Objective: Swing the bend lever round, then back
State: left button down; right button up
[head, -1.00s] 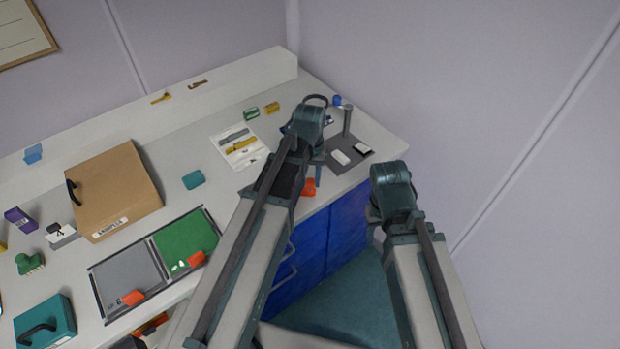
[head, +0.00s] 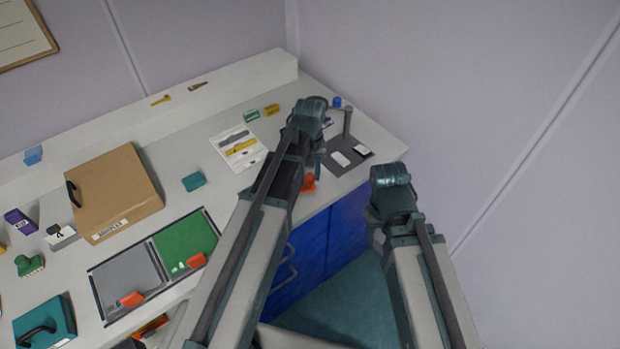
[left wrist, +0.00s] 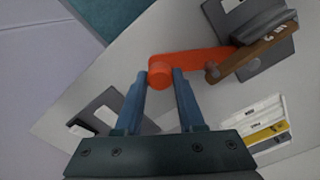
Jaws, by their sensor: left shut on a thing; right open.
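The bend lever is an orange bar (left wrist: 205,61) with a round knob (left wrist: 160,72) at one end, seen in the left wrist view. Its other end runs under a brown bar on a grey fixture. My left gripper (left wrist: 161,80) is shut on the knob, one blue finger on each side. In the head view a bit of orange (head: 309,184) shows below my left gripper (head: 316,164), whose arm hides most of the lever. My right gripper (head: 377,228) is away from the bench, below the end of its arm; its fingers are mostly hidden.
The brown bar (left wrist: 262,48) lies across the grey fixture (left wrist: 278,40) beside the lever. A sheet with strips (head: 232,139) lies to the left.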

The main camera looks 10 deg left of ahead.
pick_arm(q)
jog(key=w+a+n, duration=0.4)
jog(key=n, duration=0.1)
jog(key=w+a+n, duration=0.1)
jog(key=w+n, duration=0.1)
jog(key=n, duration=0.1)
jog(key=shift+w+a, duration=0.25)
jog(key=shift+a, duration=0.15)
jog(key=a+n, duration=0.2)
jog(key=shift+w+n, duration=0.3)
jog(key=shift+w, duration=0.1)
jog(key=shift+w+a+n, duration=0.15)
jog(key=shift+a+n, duration=0.95)
jog(key=shift+a, duration=0.1)
jog(key=c, duration=0.5)
grip_release()
jog(key=shift+r, duration=0.15)
